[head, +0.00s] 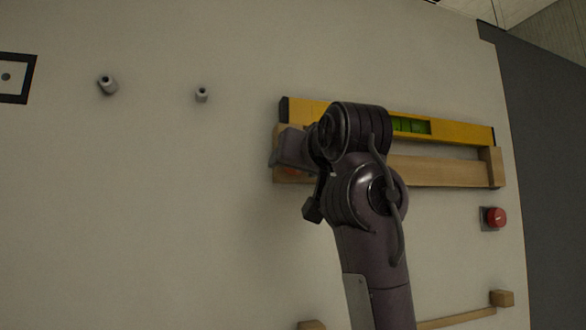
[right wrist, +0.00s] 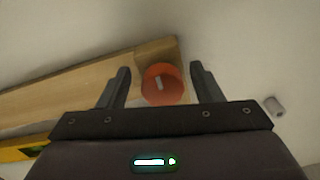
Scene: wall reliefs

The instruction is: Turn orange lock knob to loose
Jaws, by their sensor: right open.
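The orange lock knob (right wrist: 162,85) shows in the right wrist view on the end of a wooden rail (right wrist: 70,92). It is round, with a small pale mark on its face. My right gripper (right wrist: 160,82) is open, with one finger on each side of the knob and a gap on both sides. In the head view my right gripper (head: 283,160) is at the left end of the wooden rail, and the arm covers most of the knob. A yellow level (head: 460,131) with a green window lies along the top of the rail. My left gripper is not in view.
Two grey pegs (head: 107,85) (head: 202,95) stick out of the pale wall on the left. A red button (head: 495,217) sits at the right below the rail. Another wooden bar (head: 465,317) is low on the wall. The wall left of my arm is mostly bare.

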